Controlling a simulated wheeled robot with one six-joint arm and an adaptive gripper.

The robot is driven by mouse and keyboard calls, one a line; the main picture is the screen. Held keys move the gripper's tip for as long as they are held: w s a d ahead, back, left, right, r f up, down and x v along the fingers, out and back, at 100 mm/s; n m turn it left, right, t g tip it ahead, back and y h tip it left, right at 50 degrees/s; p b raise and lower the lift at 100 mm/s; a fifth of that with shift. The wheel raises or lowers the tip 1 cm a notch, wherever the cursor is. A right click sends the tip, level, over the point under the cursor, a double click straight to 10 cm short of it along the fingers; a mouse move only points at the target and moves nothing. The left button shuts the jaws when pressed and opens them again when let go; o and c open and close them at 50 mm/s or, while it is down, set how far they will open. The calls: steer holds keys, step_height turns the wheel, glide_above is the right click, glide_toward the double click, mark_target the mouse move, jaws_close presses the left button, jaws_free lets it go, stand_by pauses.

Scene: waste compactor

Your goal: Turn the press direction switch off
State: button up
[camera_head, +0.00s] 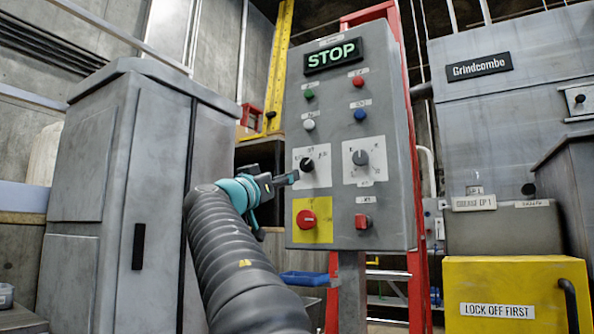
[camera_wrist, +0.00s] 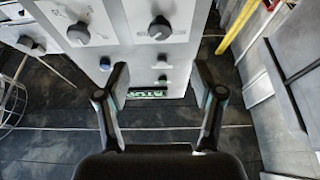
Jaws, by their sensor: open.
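The grey control panel (camera_head: 345,100) carries two rotary knobs on white plates: a black left knob (camera_head: 307,165) and a dark grey right knob (camera_head: 360,158). Their labels are too small to read, so I cannot tell which is the press direction switch. My gripper (camera_head: 285,181) is in front of the panel, just left of and slightly below the left knob. In the wrist view my gripper (camera_wrist: 160,82) is open and empty. The panel appears upside down there, with the left knob (camera_wrist: 160,28) ahead between the fingers' directions and the right knob (camera_wrist: 78,33) further left.
Below the knobs are a red knob (camera_head: 306,219) on a yellow plate and a red switch (camera_head: 362,221). Several buttons and a lit STOP display (camera_head: 333,56) sit above. A grey cabinet (camera_head: 120,190) stands left; a yellow box (camera_head: 510,280) stands lower right.

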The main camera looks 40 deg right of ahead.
mark_target(306, 166)
steer(key=p+x, duration=0.6)
steer(key=x, duration=0.7)
steer(key=shift+w+d, duration=0.1)
steer(key=c, duration=1.1)
